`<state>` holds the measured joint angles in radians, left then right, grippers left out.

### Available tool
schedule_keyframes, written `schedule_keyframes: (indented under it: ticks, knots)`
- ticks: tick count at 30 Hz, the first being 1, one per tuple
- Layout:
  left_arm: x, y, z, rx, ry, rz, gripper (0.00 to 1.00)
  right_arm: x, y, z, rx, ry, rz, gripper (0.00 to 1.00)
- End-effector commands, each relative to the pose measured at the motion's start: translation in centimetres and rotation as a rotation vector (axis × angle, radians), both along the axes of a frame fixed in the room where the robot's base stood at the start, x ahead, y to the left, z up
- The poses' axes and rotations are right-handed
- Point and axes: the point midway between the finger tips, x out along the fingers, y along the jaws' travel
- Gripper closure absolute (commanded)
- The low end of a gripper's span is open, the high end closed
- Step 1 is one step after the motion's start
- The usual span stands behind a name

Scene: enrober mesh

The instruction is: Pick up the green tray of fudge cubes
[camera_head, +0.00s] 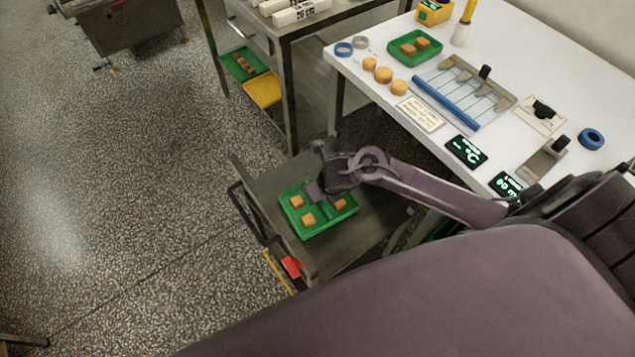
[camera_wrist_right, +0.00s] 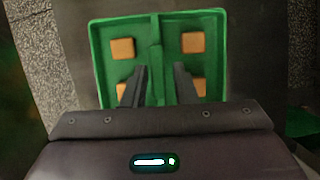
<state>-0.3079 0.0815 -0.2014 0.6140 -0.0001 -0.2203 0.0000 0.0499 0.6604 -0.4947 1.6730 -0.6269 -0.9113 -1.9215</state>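The green tray (camera_head: 322,226) lies on the grey cart top and holds tan fudge cubes (camera_head: 308,220). Three cubes show in the head view; my right gripper hides part of the tray. In the right wrist view the tray (camera_wrist_right: 107,72) is split by a raised green divider (camera_wrist_right: 156,42), with cubes (camera_wrist_right: 193,43) on both sides. My right gripper (camera_wrist_right: 160,70) is above the tray, its two dark fingers apart, one on each side of the divider. Contact with the divider cannot be told. In the head view the right gripper (camera_head: 318,189) is over the tray. My left gripper is not in view.
The cart (camera_head: 350,240) has a dark handle and a red part (camera_head: 291,267). A white table (camera_head: 480,40) behind holds another green tray (camera_head: 398,53), round tan pieces and tools. Green (camera_head: 236,73) and yellow (camera_head: 263,90) trays sit under a metal bench. Floor at left is clear.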

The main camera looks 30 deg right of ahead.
Motion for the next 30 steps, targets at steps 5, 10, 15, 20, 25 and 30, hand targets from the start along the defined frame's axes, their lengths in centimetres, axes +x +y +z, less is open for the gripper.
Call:
schedule_keyframes:
  ticks: [5,10,15,20,25,30]
  knots:
    - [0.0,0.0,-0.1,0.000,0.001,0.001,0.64,0.7,0.4,-2.7,0.003,0.001,-0.004,0.75]
    - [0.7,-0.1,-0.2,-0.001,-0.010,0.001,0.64,1.4,0.4,-4.1,0.001,-0.001,-0.003,0.75]
    - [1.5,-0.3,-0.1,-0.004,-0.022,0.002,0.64,1.4,0.3,-4.2,0.001,-0.001,-0.002,0.75]
    - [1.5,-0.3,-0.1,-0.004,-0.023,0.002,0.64,1.4,0.3,-4.2,0.001,-0.001,-0.003,0.86]
    - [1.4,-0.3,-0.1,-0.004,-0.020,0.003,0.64,1.4,0.3,-4.2,0.001,-0.001,-0.003,1.00]
    - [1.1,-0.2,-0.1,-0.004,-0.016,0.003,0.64,1.5,0.3,-4.1,0.002,-0.003,-0.004,1.00]
